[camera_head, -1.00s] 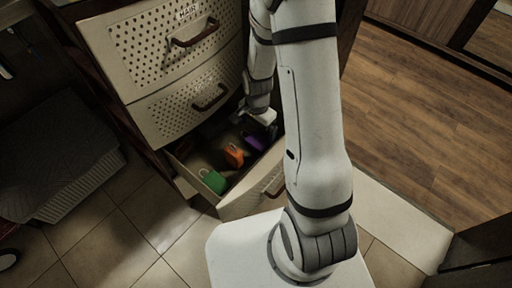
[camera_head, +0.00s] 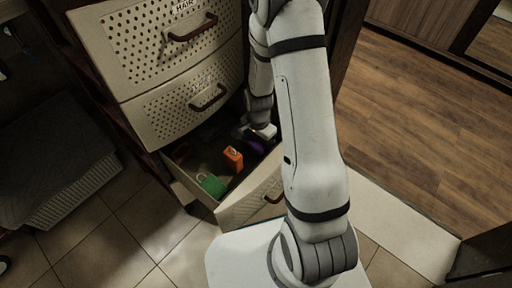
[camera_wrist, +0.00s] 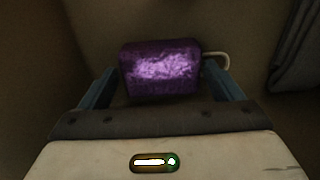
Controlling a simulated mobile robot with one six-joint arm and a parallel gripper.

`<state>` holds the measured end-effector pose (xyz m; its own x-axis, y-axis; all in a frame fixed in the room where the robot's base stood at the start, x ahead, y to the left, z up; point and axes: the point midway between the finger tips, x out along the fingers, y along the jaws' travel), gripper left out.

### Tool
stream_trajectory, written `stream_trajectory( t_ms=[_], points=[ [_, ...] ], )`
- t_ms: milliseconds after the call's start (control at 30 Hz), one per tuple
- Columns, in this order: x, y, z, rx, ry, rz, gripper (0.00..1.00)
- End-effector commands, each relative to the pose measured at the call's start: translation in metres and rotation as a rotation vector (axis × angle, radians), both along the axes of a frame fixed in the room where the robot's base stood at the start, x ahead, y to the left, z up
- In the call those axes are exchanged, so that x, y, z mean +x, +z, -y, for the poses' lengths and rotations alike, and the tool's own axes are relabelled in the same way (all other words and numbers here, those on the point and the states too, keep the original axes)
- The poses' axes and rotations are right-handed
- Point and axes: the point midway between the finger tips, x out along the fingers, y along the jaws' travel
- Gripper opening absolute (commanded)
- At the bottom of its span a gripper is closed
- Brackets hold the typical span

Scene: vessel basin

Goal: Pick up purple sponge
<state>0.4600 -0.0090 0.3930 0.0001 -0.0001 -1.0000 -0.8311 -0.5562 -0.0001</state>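The purple sponge (camera_wrist: 160,70) fills the upper middle of the wrist view, a block with a pale loop at its right end. In the head view the sponge (camera_head: 256,146) shows only in part in the open bottom drawer, partly covered by my gripper. My gripper (camera_wrist: 162,82) is open, with one blue finger on each side of the sponge. A narrow gap shows at the left finger; contact at the right finger is hard to tell. In the head view my gripper (camera_head: 262,132) reaches down into the drawer.
The open drawer (camera_head: 250,202) also holds an orange sponge (camera_head: 234,160) and a green sponge (camera_head: 212,186), left of the purple one. Two shut perforated drawers (camera_head: 165,112) stand above it. A dark cloth item in a basket (camera_head: 75,195) is at left.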

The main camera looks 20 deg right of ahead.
Motion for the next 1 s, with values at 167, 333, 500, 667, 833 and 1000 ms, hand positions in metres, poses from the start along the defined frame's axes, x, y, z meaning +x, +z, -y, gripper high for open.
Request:
stream_trajectory(
  t_ms=[167, 333, 500, 667, 833, 1000],
  points=[
    [0.000, 0.000, 0.000, 0.000, 0.000, 0.000, 0.71],
    [0.000, 0.000, 0.000, 0.000, -0.001, 0.000, 0.57],
    [0.000, 0.000, 0.000, 0.000, -0.001, 0.000, 0.55],
    [0.000, 0.003, 0.001, 0.000, -0.001, 0.000, 0.55],
    [0.000, 0.018, 0.001, 0.000, -0.001, 0.000, 0.55],
    [0.001, 0.053, 0.001, 0.000, -0.002, 0.004, 0.55]
  ],
)
